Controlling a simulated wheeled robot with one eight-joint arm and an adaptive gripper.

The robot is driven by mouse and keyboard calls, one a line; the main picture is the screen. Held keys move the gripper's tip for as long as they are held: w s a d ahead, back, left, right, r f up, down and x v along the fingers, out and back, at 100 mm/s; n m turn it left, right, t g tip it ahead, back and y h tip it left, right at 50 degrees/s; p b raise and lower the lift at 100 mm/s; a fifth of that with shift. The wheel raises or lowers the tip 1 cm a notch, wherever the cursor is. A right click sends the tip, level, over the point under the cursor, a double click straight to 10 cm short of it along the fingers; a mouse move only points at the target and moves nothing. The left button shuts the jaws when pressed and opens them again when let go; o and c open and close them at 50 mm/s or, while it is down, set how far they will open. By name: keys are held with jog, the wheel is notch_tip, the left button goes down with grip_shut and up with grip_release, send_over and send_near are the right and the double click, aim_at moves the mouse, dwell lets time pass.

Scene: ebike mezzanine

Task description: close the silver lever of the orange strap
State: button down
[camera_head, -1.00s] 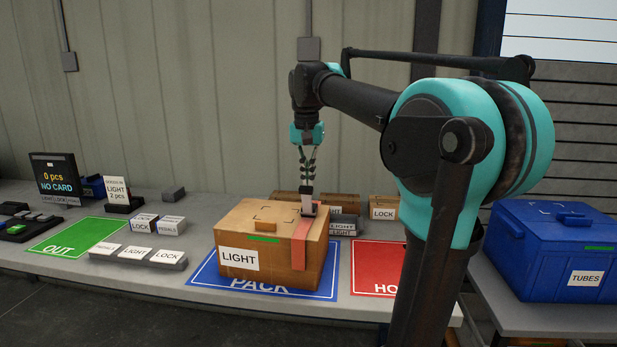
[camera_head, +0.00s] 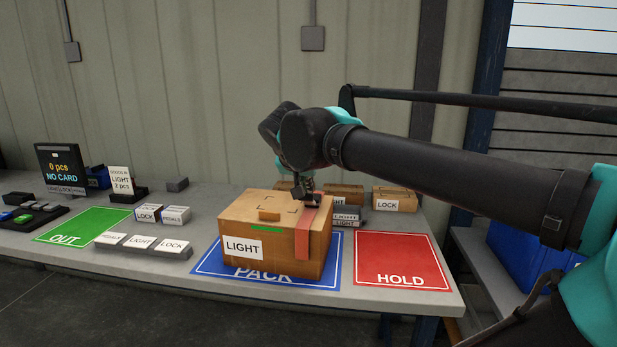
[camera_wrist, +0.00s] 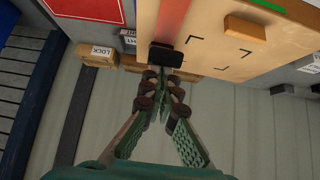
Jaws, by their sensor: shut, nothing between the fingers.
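The orange strap (camera_head: 302,238) runs over the top and down the front of the cardboard box labelled LIGHT (camera_head: 262,222). It also shows in the wrist view (camera_wrist: 175,22), ending at a dark buckle block (camera_wrist: 166,56). My gripper (camera_head: 307,191) is shut and empty, pointing down right at the buckle on the box's top right. In the wrist view its closed fingertips (camera_wrist: 165,76) are beside the dark block; I cannot tell whether they touch it. The silver lever cannot be made out apart from the buckle, and my fingers partly hide that spot.
The box stands on the blue PACK mat (camera_head: 212,262). The red HOLD mat (camera_head: 400,262) to its right is empty. Small cartons, one labelled LOCK (camera_head: 394,199), stand close behind the box. Small labelled boxes (camera_head: 142,245) lie to its left, near the green OUT mat (camera_head: 85,226).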

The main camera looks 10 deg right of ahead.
aim_at(305, 198)
jog(key=s+f+t, duration=0.1)
jog(key=s+a+f+t+h, duration=0.1)
jog(key=shift+f+t, duration=0.2)
jog(key=shift+t, duration=0.1)
jog(key=shift+s+f+t+h, duration=0.3)
jog(key=shift+f+t, duration=0.2)
jog(key=shift+f, duration=0.1)
jog(key=shift+s+a+f, duration=0.1)
jog(key=shift+s+f, duration=0.1)
jog(key=shift+f, duration=0.3)
jog(key=shift+s+a+f, duration=0.1)
jog(key=shift+s+f, duration=0.05)
jog(key=shift+f, duration=0.3)
jog(key=shift+w+d, duration=0.1)
jog(key=shift+w, duration=0.05)
